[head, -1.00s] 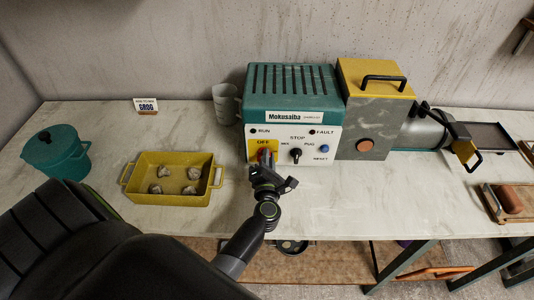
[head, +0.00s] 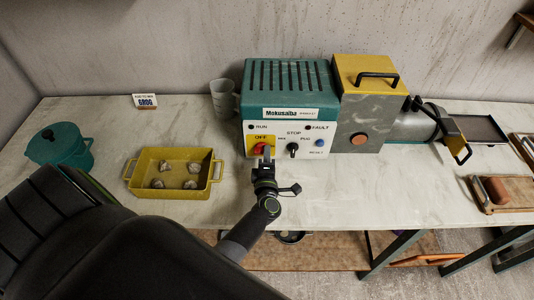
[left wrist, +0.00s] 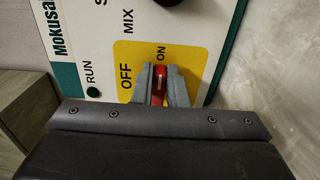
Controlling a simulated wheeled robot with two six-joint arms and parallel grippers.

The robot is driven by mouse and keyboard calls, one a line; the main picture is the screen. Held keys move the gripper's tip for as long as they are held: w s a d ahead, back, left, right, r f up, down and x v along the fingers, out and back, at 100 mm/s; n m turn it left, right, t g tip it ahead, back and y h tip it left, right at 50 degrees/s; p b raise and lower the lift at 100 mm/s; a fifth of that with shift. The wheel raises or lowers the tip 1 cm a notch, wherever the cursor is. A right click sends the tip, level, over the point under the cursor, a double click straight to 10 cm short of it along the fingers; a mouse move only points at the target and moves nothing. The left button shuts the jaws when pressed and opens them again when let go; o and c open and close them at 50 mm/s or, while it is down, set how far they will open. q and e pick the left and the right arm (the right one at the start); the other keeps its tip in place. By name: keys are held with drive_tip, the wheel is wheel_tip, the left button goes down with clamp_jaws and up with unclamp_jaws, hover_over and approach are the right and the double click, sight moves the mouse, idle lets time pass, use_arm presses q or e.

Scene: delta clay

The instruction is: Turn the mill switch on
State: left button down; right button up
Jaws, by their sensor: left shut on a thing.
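The mill switch (head: 259,148) is a red rotary handle on a yellow plate marked OFF, at the lower left of the white front panel of the teal Mokusaiba machine. My left gripper (head: 266,154) is at the panel, in front of the switch and partly covering it. In the left wrist view the red handle (left wrist: 158,84) lies between the two grey fingertips of my left gripper (left wrist: 160,87), which is shut on it. OFF is printed left of the handle there and ON close above it. My right gripper is not in view.
A black selector knob (head: 292,149) and a blue reset button (head: 320,143) are right of the switch. The counter in front of the machine is mostly clear.

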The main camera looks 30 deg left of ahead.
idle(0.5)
use_arm(q)
drive_tip(key=c, duration=1.4)
unclamp_jaws()
drive_tip(key=shift+c, duration=0.2)
